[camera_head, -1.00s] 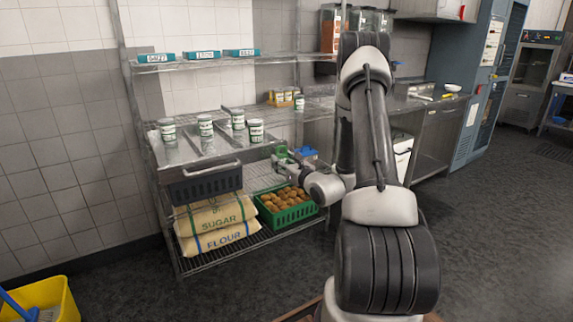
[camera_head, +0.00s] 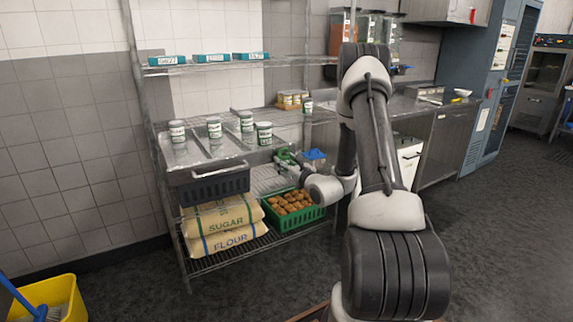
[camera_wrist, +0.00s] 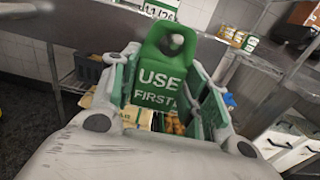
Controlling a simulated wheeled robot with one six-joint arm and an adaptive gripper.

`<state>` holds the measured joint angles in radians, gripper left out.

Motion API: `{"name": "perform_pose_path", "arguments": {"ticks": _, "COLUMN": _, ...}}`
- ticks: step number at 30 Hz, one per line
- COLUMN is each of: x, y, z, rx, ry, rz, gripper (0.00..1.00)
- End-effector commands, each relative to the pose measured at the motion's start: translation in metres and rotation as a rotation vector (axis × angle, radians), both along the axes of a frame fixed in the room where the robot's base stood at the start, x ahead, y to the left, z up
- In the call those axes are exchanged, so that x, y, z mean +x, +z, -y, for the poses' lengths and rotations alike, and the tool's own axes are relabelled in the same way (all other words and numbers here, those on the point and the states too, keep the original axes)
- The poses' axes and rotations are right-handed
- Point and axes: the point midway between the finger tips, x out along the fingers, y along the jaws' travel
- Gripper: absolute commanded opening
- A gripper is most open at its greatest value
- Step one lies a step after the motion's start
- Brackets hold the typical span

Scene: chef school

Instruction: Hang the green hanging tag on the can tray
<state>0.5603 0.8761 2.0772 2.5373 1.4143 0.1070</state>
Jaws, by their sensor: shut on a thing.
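The green hanging tag (camera_wrist: 160,84), lettered "USE FIRST", has a loop at its top with a hole. My gripper (camera_wrist: 156,62) is shut on it, with fingers on both sides in the wrist view. In the head view, my gripper (camera_head: 289,158) is just right of the can tray's right end. The can tray (camera_head: 190,157) is a sloped metal tray on the middle shelf, holding several white and green cans (camera_head: 214,128). The tag appears apart from the tray. Part of a can label (camera_wrist: 160,9) shows above the tag in the wrist view.
A dark basket (camera_head: 212,186) sits below the tray, with sugar and flour sacks (camera_head: 222,228) underneath. A green crate (camera_head: 295,220) of brown round items is below my gripper. A blue item (camera_head: 315,156) is right of my gripper. A shelf post stands close by.

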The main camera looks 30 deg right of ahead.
Motion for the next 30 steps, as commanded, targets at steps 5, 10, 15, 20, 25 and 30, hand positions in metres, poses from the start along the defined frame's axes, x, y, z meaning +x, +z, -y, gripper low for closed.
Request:
{"name": "perform_pose_path", "arguments": {"ticks": 5, "x": -0.0001, "y": 0.0002, "z": 0.0001, "rx": 0.0, "ry": 0.0, "rz": 0.0, "gripper": 0.29}}
{"name": "perform_pose_path", "arguments": {"ticks": 10, "x": -0.0001, "y": 0.0002, "z": 0.0001, "rx": 0.0, "ry": 0.0, "rz": 0.0, "gripper": 0.29}}
{"name": "perform_pose_path", "arguments": {"ticks": 15, "x": -0.0002, "y": 0.0003, "z": 0.0001, "rx": 0.0, "ry": 0.0, "rz": 0.0, "gripper": 0.6}}
{"name": "perform_pose_path", "arguments": {"ticks": 20, "x": -0.0002, "y": 0.0002, "z": 0.0001, "rx": 0.0, "ry": 0.0, "rz": 0.0, "gripper": 0.71}}
{"name": "perform_pose_path", "arguments": {"ticks": 25, "x": -0.0002, "y": 0.0002, "z": 0.0001, "rx": 0.0, "ry": 0.0, "rz": 0.0, "gripper": 0.71}}
{"name": "perform_pose_path", "arguments": {"ticks": 30, "x": -0.0094, "y": -0.0002, "z": 0.0013, "rx": 0.001, "ry": -0.002, "rz": -0.001, "gripper": 0.71}}
